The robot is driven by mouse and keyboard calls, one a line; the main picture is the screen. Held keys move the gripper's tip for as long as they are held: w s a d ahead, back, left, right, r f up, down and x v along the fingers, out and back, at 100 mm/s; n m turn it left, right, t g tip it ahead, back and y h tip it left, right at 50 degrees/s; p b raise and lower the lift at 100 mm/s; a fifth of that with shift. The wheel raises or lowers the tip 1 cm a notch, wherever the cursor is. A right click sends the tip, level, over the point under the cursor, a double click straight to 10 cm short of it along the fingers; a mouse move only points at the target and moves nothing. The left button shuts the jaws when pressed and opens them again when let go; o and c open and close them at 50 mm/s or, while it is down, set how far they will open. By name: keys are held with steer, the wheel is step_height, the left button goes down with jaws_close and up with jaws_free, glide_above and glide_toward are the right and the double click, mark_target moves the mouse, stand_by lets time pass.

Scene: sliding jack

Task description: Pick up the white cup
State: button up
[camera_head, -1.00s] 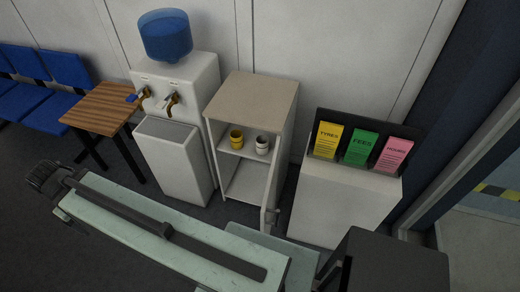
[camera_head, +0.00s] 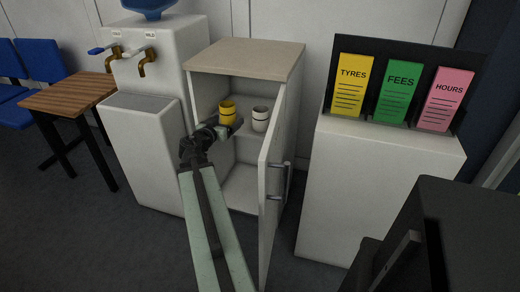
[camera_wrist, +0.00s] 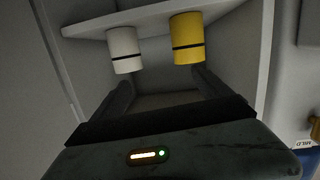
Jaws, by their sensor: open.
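The white cup (camera_head: 260,122) with a dark band stands on the cabinet's inner shelf, to the right of a yellow cup (camera_head: 227,108). My gripper (camera_head: 226,129) is at the open cabinet front, just before the yellow cup and left of the white cup. In the wrist view the picture is turned over: the white cup (camera_wrist: 124,52) shows at the left and the yellow cup (camera_wrist: 187,40) at the right. There my gripper (camera_wrist: 163,82) is open and empty, its fingers spread below both cups, apart from the white cup as far as I can tell.
The cabinet (camera_head: 245,55) has its door (camera_head: 272,185) swung open on the right. A water dispenser (camera_head: 140,150) stands to the left and a white stand with yellow, green and pink leaflets (camera_head: 380,175) to the right. A wooden table (camera_head: 68,95) is farther left.

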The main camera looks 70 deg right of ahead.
steer(key=m+h+b, duration=0.1)
steer(key=h+b, duration=0.1)
steer(key=b, duration=0.4)
glide_toward(258, 121)
steer(key=w+d+f, duration=0.1)
steer(key=w+d, duration=0.1)
steer(key=d, duration=0.2)
steer(key=shift+s+d, duration=0.2)
steer(key=shift+s, duration=0.2)
steer(key=shift+s+d+r, duration=0.1)
steer(key=shift+d, duration=1.15)
steer(key=shift+s+d+r, duration=0.1)
steer(key=shift+d+r, duration=0.05)
steer(key=shift+d, duration=0.25)
steer(key=d, duration=0.4)
steer(key=shift+s+d+r+p, duration=0.15)
steer(key=shift+s+d+p, duration=0.05)
steer(key=shift+s+p, duration=0.2)
steer(key=shift+a, duration=0.1)
steer(key=c, duration=1.4)
step_height(258, 121, up, 10)
steer(key=p, duration=1)
steer(key=shift+r, duration=0.1)
